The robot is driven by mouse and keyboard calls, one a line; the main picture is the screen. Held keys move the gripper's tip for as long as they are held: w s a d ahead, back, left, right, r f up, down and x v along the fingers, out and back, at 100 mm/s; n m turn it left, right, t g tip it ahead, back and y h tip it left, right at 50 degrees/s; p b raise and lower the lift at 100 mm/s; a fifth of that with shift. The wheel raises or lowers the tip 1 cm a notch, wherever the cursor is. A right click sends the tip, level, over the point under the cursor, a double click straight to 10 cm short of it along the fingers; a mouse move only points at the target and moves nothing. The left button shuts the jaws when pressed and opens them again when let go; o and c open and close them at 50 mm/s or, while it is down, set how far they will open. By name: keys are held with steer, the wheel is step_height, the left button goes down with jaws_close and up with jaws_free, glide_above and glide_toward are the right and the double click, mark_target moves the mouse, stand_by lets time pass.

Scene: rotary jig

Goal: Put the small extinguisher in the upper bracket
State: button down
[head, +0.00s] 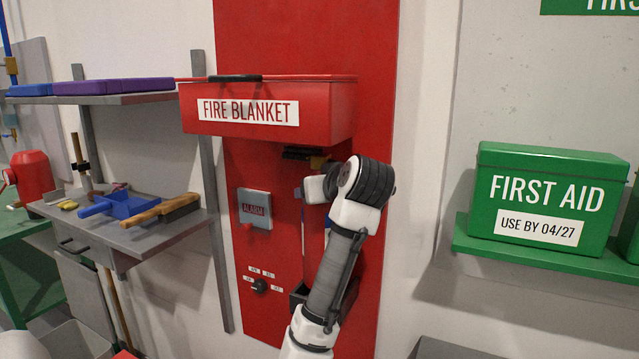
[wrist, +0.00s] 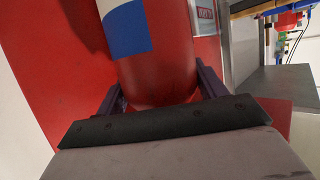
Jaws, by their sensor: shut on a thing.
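The small extinguisher (wrist: 165,62) is a red cylinder with a white and blue label in the wrist view. My gripper (wrist: 160,92) is shut on it, with one dark finger on each side of the body. In the head view my wrist and arm hide the gripper and most of the extinguisher, in front of the red panel. A dark fitting with a brass-coloured part (head: 303,154) shows just below the fire blanket box; I cannot tell whether it is the extinguisher's top or a bracket. A dark holder (head: 299,296) shows low on the panel, partly behind my arm.
The red fire blanket box (head: 330,112) juts out right above my wrist. A grey alarm box (head: 254,208) and a dark knob (head: 260,286) are left of my arm. A shelf with tools (head: 130,235) stands at left, a green first aid box (head: 540,200) at right.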

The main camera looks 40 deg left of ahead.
steer(key=shift+f+p, duration=0.65)
steer(key=shift+f, duration=1.5)
steer(key=shift+w+f, duration=0.15)
steer(key=shift+f, duration=0.15)
steer(key=shift+f, duration=0.15)
steer(key=shift+c, duration=0.9)
jaws_free()
steer(key=shift+f, duration=0.15)
steer(key=p, duration=0.3)
glide_toward(322, 214)
steer(key=shift+w+a+f, duration=0.25)
steer(key=shift+w+f, duration=0.05)
steer(key=shift+w, duration=0.25)
steer(key=shift+w+a+f, duration=0.2)
steer(key=shift+w+f, duration=0.05)
steer(key=shift+w, duration=0.3)
